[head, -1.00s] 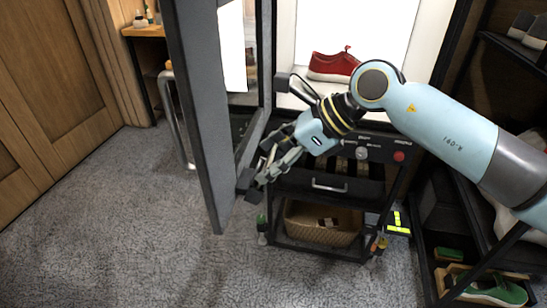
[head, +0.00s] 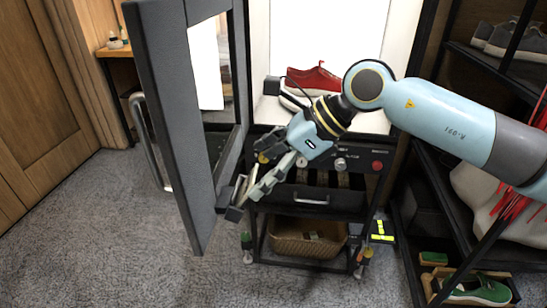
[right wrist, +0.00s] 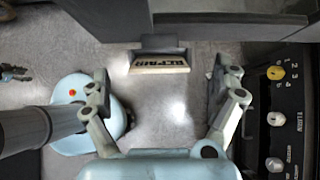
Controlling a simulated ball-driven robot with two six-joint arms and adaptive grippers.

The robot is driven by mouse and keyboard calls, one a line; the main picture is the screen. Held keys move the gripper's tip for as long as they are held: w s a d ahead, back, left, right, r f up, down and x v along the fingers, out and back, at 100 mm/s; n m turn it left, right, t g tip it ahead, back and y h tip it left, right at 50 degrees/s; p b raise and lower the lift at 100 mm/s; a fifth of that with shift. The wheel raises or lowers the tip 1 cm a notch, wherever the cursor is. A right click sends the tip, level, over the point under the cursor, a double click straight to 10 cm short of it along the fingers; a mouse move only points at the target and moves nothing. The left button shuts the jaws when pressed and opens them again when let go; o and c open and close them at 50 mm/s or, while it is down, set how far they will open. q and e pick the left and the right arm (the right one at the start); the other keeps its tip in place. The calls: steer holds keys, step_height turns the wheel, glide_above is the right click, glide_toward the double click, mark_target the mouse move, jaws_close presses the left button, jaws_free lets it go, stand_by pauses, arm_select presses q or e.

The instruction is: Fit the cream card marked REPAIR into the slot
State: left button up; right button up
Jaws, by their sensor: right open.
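The cream card marked REPAIR (right wrist: 160,64) shows in the right wrist view, with its printed face up. Its far edge meets a small dark holder (right wrist: 160,43) under a grey edge; whether it is seated in a slot there is unclear. My right gripper (right wrist: 160,80) is open, one finger on each side of the card and apart from it. In the head view my right gripper (head: 250,188) is beside the lower part of the open grey door (head: 165,120). The card is hard to make out there. My left gripper is not in view.
A black cart with a drawer (head: 310,197) and a wicker basket (head: 308,240) stands behind my right gripper. A red sneaker (head: 316,80) sits in the lit cabinet. A knob panel (right wrist: 278,110) is close on the right in the wrist view. The carpet at left is clear.

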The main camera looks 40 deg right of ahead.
steer(key=shift+v, duration=1.95)
